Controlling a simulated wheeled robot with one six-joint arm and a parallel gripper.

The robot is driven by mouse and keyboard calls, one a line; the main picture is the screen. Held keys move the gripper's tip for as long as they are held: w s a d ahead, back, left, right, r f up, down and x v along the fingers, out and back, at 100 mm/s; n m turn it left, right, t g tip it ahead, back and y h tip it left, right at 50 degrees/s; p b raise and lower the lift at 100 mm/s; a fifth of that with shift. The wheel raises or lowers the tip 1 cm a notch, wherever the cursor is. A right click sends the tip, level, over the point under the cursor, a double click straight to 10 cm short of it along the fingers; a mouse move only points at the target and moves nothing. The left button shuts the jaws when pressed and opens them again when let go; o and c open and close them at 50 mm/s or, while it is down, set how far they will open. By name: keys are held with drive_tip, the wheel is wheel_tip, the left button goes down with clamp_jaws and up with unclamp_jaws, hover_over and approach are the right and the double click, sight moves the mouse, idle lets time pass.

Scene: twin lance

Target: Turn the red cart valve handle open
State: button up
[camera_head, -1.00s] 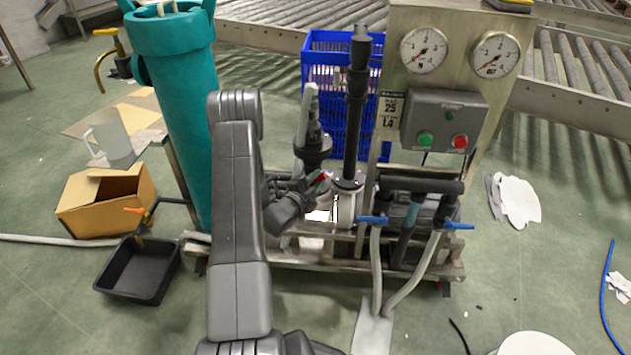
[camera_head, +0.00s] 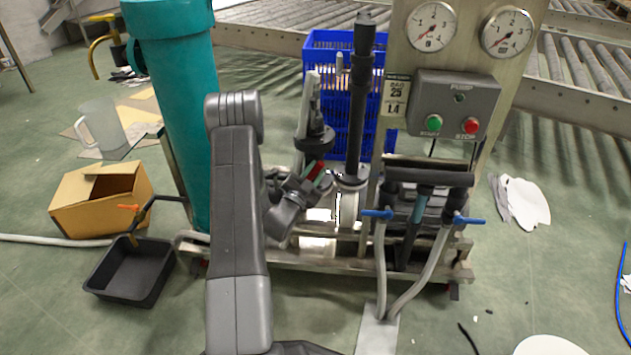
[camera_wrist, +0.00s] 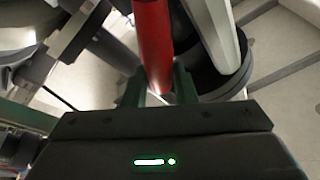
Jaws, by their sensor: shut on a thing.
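The red valve handle (camera_head: 317,169) shows as a short, steeply tilted red piece at the gripper, beside the dark valve parts on the cart. In the wrist view the red handle (camera_wrist: 153,40) runs down from the top edge to between the two dark green fingers. My gripper (camera_head: 312,178) is shut on the handle; it also shows in the wrist view (camera_wrist: 158,88). The handle's lower end and its joint with the valve are hidden or too small to tell.
A grey pump box (camera_head: 447,105) and two gauges stand right of the gripper. Two blue-handled valves (camera_head: 378,213) with hoses sit at the lower right. A teal cylinder (camera_head: 178,120) stands left. A black tray (camera_head: 130,268) and cardboard box (camera_head: 100,200) lie on the floor.

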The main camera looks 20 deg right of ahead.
drive_tip(key=n, duration=0.1)
drive_tip(key=n+t, duration=0.1)
drive_tip(key=n, duration=0.1)
drive_tip(key=shift+w+a+r+n+t, duration=0.2)
drive_tip(key=shift+a+n+t, duration=0.1)
drive_tip(key=shift+t, duration=0.1)
drive_tip(key=shift+w+a+n+t+y, duration=0.3)
drive_tip(key=shift+n+t, duration=0.45)
drive_tip(key=shift+n, duration=0.7)
drive_tip(key=shift+s+a+n+t+y, duration=0.1)
drive_tip(key=shift+n+t+y, duration=0.5)
drive_tip(key=shift+n, duration=0.85)
drive_tip(key=shift+t, duration=0.25)
drive_tip(key=o, duration=1)
drive_tip(key=shift+w, duration=0.1)
